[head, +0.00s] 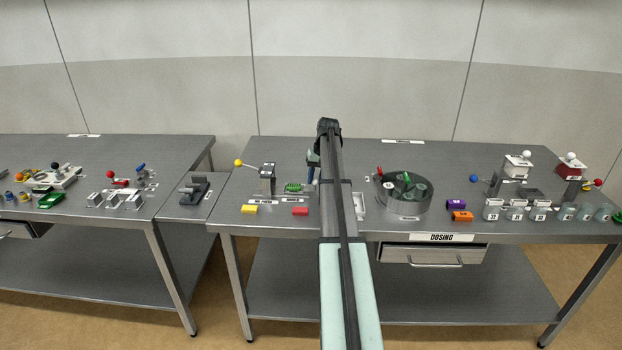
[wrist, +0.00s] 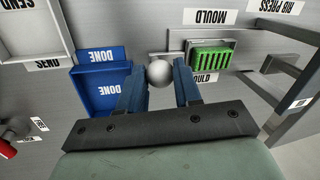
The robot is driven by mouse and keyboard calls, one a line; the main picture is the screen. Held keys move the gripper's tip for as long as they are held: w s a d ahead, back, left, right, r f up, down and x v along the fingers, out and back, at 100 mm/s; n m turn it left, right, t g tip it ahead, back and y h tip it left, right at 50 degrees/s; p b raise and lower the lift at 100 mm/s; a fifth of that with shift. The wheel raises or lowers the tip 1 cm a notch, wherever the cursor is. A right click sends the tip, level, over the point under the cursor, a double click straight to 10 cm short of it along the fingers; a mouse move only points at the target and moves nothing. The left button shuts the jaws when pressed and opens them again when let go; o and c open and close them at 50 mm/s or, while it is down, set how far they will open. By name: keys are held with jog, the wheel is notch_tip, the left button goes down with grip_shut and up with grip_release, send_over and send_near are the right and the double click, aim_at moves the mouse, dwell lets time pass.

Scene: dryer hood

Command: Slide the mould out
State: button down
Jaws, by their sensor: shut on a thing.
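The mould (wrist: 211,60) is a green ribbed block in a grey metal holder, with MOULD labels around it in the wrist view. It also shows as a small green piece in the head view (head: 293,188), left of my arm. My gripper (wrist: 160,76) has its two blue fingers on either side of a silver ball knob (wrist: 159,71), shut on it. The knob sits just left of the mould; how it joins the holder is partly hidden. In the head view my arm hides most of the gripper's surroundings.
A blue tray marked DONE (wrist: 88,103) lies close left of the fingers. The rib press frame (wrist: 290,85) stands right; its yellow-knobbed lever (head: 239,163) shows in the head view. A round dark carousel (head: 404,204) stands right of my arm.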

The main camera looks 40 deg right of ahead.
jog(key=shift+s+d, duration=0.2)
jog(key=shift+d, duration=0.05)
jog(key=c, duration=1.1)
grip_release()
jog(key=o, duration=0.3)
jog(key=r, duration=0.4)
jog(key=s+d+r, duration=0.1)
jog(key=r, duration=0.4)
jog(key=d+r, duration=0.1)
jog(key=r, duration=0.3)
jog(key=shift+s+r, duration=0.2)
jog(key=shift+r, duration=0.1)
